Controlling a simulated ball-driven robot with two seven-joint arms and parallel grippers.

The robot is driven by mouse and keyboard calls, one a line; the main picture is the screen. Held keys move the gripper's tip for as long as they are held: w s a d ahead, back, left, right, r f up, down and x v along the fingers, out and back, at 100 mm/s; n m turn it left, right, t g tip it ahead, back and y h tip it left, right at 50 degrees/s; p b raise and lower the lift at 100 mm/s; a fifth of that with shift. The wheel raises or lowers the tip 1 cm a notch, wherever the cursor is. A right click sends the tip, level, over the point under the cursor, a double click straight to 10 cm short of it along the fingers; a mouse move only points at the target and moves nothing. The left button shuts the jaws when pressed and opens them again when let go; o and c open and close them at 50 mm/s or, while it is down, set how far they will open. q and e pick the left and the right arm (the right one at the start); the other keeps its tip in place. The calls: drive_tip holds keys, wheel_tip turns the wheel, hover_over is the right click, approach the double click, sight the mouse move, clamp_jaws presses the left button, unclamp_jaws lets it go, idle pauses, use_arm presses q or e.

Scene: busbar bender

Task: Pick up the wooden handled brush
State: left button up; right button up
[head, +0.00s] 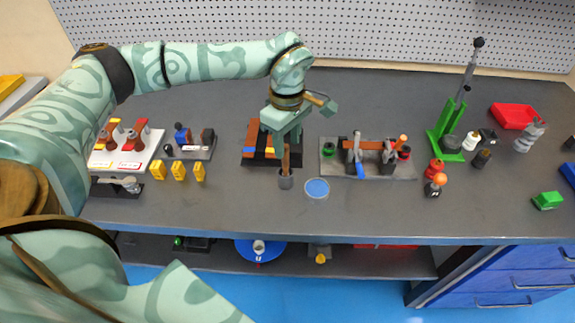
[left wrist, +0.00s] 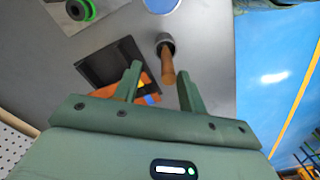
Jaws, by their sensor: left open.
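The wooden handled brush (head: 286,160) stands upright in a small dark grey cup (head: 286,182) near the front of the bench. In the left wrist view the brush's wooden handle (left wrist: 167,66) points toward my left gripper (left wrist: 160,80), out of the round cup (left wrist: 165,42). My left gripper (head: 284,135) is open above the cup. The handle shows between its two fingers, nearer the right one, with no clear contact. The brush's lower end is hidden in the cup. My right gripper does not show in either view.
A dark tray with coloured bars (head: 255,157) lies just behind and left of the cup. A blue disc (head: 317,188) lies to its right, with a bending fixture (head: 370,170) beyond. Yellow blocks (head: 179,170) stand to the left. The bench front is clear.

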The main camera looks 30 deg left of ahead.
sight(286, 174)
use_arm(q)
drive_tip(key=shift+s+f, duration=0.15)
drive_tip(key=shift+f, duration=0.35)
drive_tip(key=f, duration=0.1)
drive_tip(key=f+b, duration=0.1)
drive_tip(key=f, duration=0.3)
drive_tip(key=shift+s+d+b, duration=0.1)
drive_tip(key=shift+s+b, duration=0.25)
drive_tip(key=shift+r, duration=0.15)
clamp_jaws()
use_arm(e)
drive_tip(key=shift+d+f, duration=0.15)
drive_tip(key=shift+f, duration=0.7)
